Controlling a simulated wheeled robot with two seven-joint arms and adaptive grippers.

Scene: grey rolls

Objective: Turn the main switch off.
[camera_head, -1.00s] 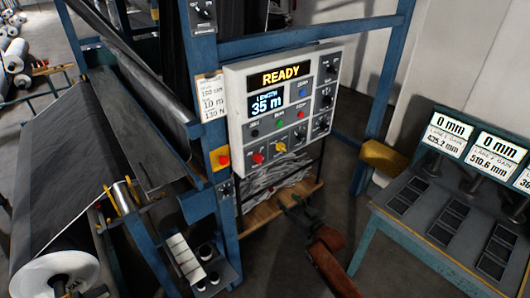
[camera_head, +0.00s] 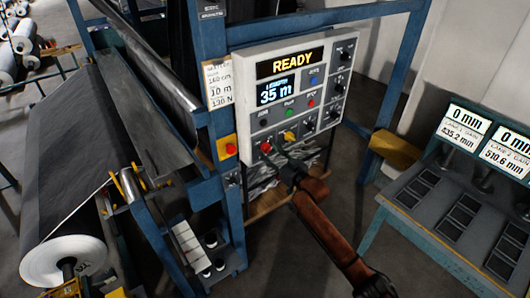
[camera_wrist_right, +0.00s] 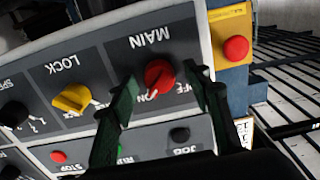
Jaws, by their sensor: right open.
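The main switch is a red rotary knob (camera_wrist_right: 159,74) under the label MAIN on the grey control panel; the label reads upside down in the wrist view. Its pale pointer mark lies near the lettering ON. In the head view the red knob (camera_head: 265,147) is at the panel's lower left. My right gripper (camera_head: 277,158) is open just in front of it. In the wrist view the two dark fingers of the right gripper (camera_wrist_right: 168,90) stand on either side of the knob, with gaps showing; I cannot tell whether they touch the panel. My left gripper is out of view.
A yellow LOCK knob (camera_wrist_right: 73,98) sits beside the main switch. A red button on a yellow plate (camera_head: 227,148) is on the blue post to the left. The panel display (camera_head: 292,64) reads READY. A teal bench (camera_head: 412,222) stands at the right.

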